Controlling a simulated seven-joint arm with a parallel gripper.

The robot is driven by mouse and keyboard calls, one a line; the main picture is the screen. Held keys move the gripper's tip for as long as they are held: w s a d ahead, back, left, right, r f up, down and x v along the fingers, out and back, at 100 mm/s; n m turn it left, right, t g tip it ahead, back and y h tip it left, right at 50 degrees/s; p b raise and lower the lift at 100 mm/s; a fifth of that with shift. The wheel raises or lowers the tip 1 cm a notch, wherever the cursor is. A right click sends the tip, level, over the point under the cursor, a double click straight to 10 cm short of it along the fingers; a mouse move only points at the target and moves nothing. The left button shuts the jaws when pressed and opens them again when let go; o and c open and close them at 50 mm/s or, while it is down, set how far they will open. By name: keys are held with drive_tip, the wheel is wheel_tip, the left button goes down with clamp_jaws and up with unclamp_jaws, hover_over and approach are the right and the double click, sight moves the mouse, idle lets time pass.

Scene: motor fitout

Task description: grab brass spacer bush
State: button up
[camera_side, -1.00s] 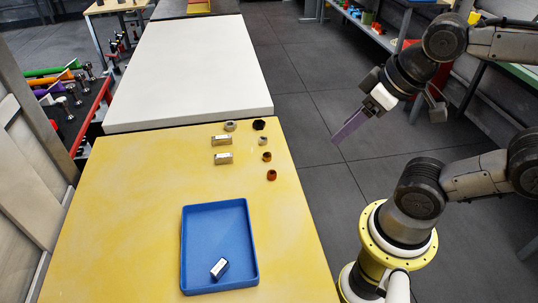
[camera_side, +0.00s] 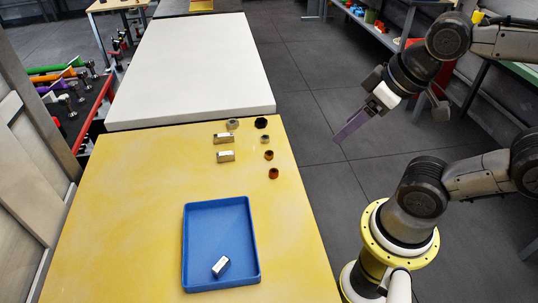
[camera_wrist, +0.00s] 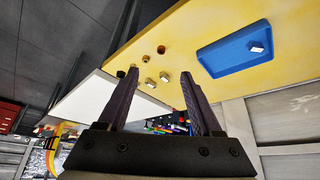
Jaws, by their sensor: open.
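A small brass-coloured ring, which looks like the brass spacer bush (camera_side: 269,155), stands on the yellow table, between a paler ring and a redder, copper-coloured ring (camera_side: 273,173). In the wrist view the brass-coloured ring (camera_wrist: 145,59) shows small between the fingers, well beyond them. My gripper (camera_side: 337,140) hangs in the air to the right of the table, over the floor, apart from every part. In the wrist view my gripper (camera_wrist: 158,74) has its two fingers wide apart with nothing held.
A paler ring (camera_side: 265,139), a grey nut-like part (camera_side: 232,124), a black part (camera_side: 261,122) and two metal blocks (camera_side: 224,139) stand nearby. A blue tray (camera_side: 190,245) holds one block (camera_side: 221,267). The left of the yellow table (camera_side: 125,220) and the white surface (camera_side: 190,70) are clear.

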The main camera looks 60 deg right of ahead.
drive_tip(key=w+d+r+m+g+h, duration=0.1)
drive_tip(key=w+d+r+m, duration=0.3)
drive_tip(key=m, duration=0.7)
drive_tip(key=m+g+h, duration=0.4)
drive_tip(key=m+g, duration=0.1)
drive_tip(key=m, duration=0.2)
hover_over(269, 153)
drive_tip(key=a, duration=0.3)
drive_tip(key=f, duration=1.9)
drive_tip(key=shift+s+d+f, duration=0.1)
drive_tip(key=shift+s+f, duration=0.2)
drive_tip(key=shift+s, duration=0.05)
drive_tip(key=shift+y, duration=0.3)
drive_tip(key=shift+w+x, duration=0.15)
drive_tip(key=shift+x, duration=0.8)
drive_tip(key=shift+w+x, duration=0.2)
drive_tip(key=shift+x, duration=0.7)
drive_tip(key=shift+w+x, duration=0.15)
drive_tip(key=shift+x, duration=0.8)
